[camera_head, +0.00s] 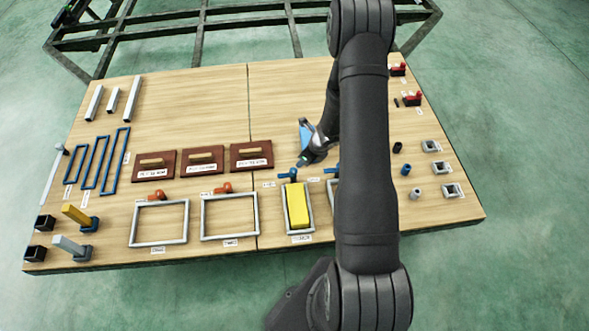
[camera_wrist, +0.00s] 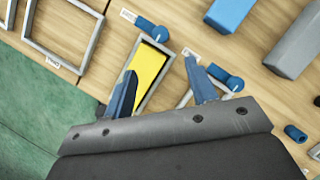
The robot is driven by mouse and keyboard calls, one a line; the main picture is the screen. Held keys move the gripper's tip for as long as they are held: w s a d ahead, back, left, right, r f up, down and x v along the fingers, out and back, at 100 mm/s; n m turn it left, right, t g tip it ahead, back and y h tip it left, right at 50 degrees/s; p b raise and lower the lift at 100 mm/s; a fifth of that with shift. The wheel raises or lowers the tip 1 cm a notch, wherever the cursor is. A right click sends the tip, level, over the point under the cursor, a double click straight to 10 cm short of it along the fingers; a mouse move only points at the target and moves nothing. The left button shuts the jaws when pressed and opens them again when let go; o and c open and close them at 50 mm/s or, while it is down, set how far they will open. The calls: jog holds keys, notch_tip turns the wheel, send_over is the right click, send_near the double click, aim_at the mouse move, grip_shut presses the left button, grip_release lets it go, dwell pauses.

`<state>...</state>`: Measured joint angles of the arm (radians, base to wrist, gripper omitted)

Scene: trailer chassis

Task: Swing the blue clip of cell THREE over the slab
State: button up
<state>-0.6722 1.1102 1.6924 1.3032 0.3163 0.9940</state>
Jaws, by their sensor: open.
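The yellow slab (camera_head: 298,206) lies inside a grey rectangular frame (camera_head: 311,221), and it also shows in the wrist view (camera_wrist: 148,70). A blue clip (camera_head: 289,174) sits at the far end of this frame; in the wrist view the clip (camera_wrist: 148,28) points away from the slab and does not lie over it. The small labels are too blurred to read surely. My gripper (camera_head: 309,160) is open and empty above the far side of this cell. In the wrist view its blue fingers (camera_wrist: 162,88) stand apart, one overlapping the slab's near part, the other near a second blue clip (camera_wrist: 226,77).
The second blue clip belongs to the neighbouring frame, mostly hidden by my arm. Two empty frames (camera_head: 188,221) with orange clips stand to the left. A blue block (camera_wrist: 231,13) and a grey block (camera_wrist: 297,47) lie beyond. Brown trowel-like boards (camera_head: 251,163) lie behind the frames.

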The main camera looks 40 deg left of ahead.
aim_at(294, 170)
jog(key=x, duration=1.4)
jog(key=shift+d, duration=0.1)
jog(key=c, duration=1)
